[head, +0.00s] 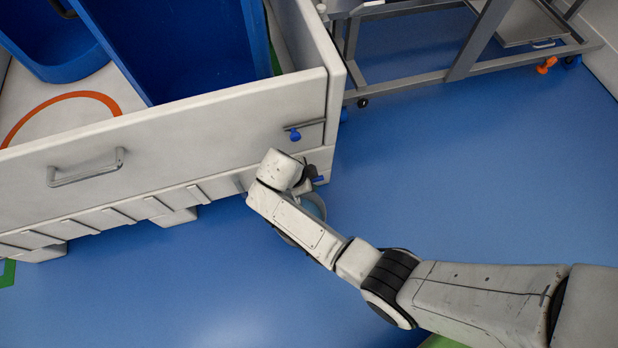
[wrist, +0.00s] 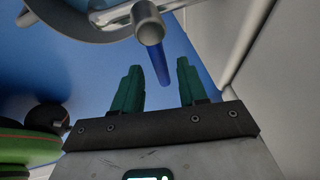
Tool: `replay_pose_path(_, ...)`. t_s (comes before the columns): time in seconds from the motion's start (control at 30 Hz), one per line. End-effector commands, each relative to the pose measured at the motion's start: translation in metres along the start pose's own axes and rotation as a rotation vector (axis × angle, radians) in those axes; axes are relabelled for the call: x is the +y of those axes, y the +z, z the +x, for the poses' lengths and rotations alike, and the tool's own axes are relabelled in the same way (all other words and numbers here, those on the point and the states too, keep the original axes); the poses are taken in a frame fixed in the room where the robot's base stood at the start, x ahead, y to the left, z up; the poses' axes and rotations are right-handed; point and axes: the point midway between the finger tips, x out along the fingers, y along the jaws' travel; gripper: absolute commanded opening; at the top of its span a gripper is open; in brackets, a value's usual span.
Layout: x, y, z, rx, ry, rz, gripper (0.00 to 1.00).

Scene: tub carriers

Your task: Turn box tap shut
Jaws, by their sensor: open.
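The large white box (head: 190,135) fills the left of the head view. A tap shows in the wrist view as a grey spout end (wrist: 149,27) with a blue handle (wrist: 160,64) hanging below it. In the head view a small blue part (head: 319,180) shows at the box's lower right corner, beside my wrist. My gripper (wrist: 160,75) is open, with one green finger on each side of the blue handle's line. I cannot tell whether the fingers touch it. In the head view my wrist mostly hides the gripper.
A blue knob (head: 295,135) sits on the box front above. Blue tubs (head: 190,45) stand inside the box. A pale bucket-like vessel (head: 314,207) is partly hidden behind my arm. A grey metal trolley (head: 465,68) stands at the back. The blue floor (head: 480,180) at right is clear.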

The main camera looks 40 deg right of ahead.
Motion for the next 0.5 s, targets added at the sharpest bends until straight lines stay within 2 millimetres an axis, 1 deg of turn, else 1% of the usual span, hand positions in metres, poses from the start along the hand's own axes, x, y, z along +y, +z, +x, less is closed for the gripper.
replay_pose_path(0.17,-0.001,-0.001,-0.028,-0.001,-0.002,-0.001,0.42)
replay_pose_path(0.4,-0.001,-0.001,-0.074,-0.001,-0.002,-0.002,0.42)
replay_pose_path(0.5,0.0,0.0,-0.089,-0.001,-0.002,-0.002,0.42)
